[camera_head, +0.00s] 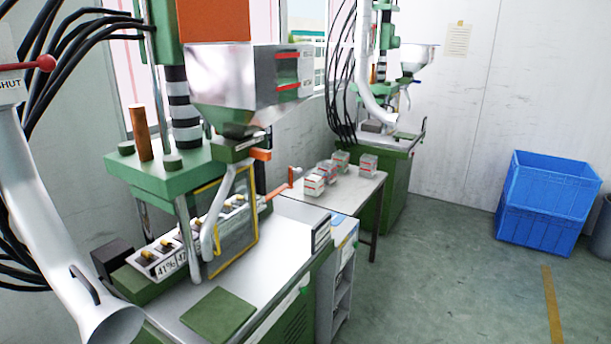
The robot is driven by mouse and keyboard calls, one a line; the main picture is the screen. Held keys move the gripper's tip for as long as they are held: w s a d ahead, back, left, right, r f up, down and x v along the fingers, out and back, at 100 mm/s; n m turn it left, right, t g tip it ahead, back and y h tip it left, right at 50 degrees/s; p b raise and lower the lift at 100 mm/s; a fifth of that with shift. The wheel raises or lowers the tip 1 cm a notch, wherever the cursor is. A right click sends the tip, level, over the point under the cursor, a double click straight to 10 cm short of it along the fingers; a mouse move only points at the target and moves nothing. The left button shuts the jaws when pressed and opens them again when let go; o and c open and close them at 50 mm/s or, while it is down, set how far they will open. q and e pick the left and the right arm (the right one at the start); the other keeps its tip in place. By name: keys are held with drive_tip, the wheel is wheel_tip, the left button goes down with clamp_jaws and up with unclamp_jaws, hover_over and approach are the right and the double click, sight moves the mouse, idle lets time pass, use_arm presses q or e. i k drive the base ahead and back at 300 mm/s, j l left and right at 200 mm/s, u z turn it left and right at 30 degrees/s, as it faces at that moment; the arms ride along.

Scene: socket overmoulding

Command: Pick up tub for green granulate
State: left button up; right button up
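I cannot pick out a tub marked for green granulate for certain. Several small pale boxes with red marks, one of them a front box (313,185), stand on a small side table (345,202) between the two machines. They are too small to read or to tell what they hold. Two blue crates (545,200) are stacked on the floor at the right, against the wall. Neither of my grippers shows in the head view.
A green moulding machine (165,178) with a metal hopper (245,85) fills the left and middle. A pale pipe (45,215) slants across the left edge. A second machine (390,150) stands behind. A dark bin (602,235) is cut by the right edge. The green floor (470,280) at right is clear.

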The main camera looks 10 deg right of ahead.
sight(342, 158)
drive_tip(key=i+l, duration=0.15)
drive_tip(key=l, duration=0.25)
drive_tip(key=i+l+u, duration=0.1)
drive_tip(key=l, duration=0.25)
drive_tip(key=i+l, duration=0.25)
drive_tip(key=l, duration=0.15)
drive_tip(key=i+l, duration=0.15)
drive_tip(key=l, duration=0.25)
drive_tip(key=i+l+u, duration=0.1)
drive_tip(key=l, duration=0.25)
drive_tip(key=i+l, duration=0.2)
drive_tip(key=l, duration=0.2)
drive_tip(key=i+l+u, duration=0.1)
drive_tip(key=l, duration=0.35)
drive_tip(key=i+l, duration=0.25)
drive_tip(key=l, duration=0.15)
drive_tip(key=i+l+u, duration=0.15)
drive_tip(key=l, duration=0.3)
drive_tip(key=i+l, duration=0.15)
drive_tip(key=l, duration=0.3)
drive_tip(key=i+l+u, duration=0.15)
drive_tip(key=l, duration=0.3)
drive_tip(key=i+l, duration=0.1)
drive_tip(key=l, duration=0.35)
drive_tip(key=i+l+u, duration=0.15)
drive_tip(key=l, duration=0.8)
drive_tip(key=i+u, duration=0.05)
